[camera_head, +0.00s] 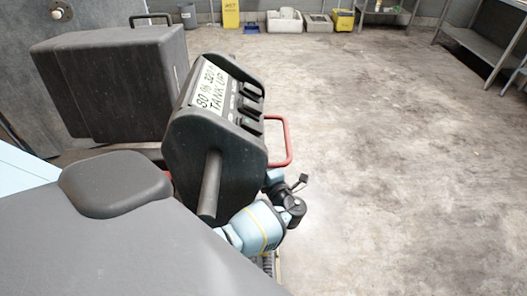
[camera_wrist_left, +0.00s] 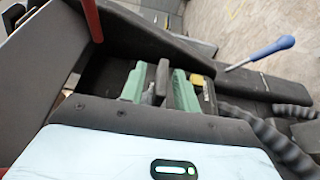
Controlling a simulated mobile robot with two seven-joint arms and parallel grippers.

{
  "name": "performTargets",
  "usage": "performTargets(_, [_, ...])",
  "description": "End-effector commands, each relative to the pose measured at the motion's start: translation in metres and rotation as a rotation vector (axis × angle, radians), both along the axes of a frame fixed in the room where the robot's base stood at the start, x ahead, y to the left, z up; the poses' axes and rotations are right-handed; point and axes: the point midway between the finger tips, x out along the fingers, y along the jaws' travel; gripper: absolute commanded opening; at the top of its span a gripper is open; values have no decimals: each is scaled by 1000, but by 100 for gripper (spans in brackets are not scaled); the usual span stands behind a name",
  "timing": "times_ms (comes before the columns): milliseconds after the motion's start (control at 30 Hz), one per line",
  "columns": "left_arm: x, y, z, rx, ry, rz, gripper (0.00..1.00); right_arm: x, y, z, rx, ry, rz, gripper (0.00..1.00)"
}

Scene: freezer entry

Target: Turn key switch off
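A dark control console (camera_head: 213,150) stands tilted left of centre in the head view. In the left wrist view, my left gripper (camera_wrist_left: 160,85) shows as dark and green parts beyond the pale-blue wrist housing. Its opening and any contact are unclear. My right gripper cannot be identified.
A red bar (camera_head: 284,142) sticks out right of the console; a dark bulky box (camera_head: 100,85) stands left. The concrete floor (camera_head: 400,150) is open to the right. A metal shelf (camera_head: 480,45) stands at far right.

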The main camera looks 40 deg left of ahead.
Motion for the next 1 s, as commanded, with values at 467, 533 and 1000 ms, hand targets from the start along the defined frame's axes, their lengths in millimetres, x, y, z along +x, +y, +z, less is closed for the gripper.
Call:
performTargets(467, [0, 0, -1, 5, -4, 1, 0, 0, 1, -1, 4, 2, -3, 100])
performTargets(533, [-1, 0, -3, 24, -21, 2, 0, -3, 1, -5, 3, 10, -4, 100])
performTargets(1000, [-1, 1, -5, 300, -349, 2, 0, -27, 3, -58, 3, 85, -2, 100])
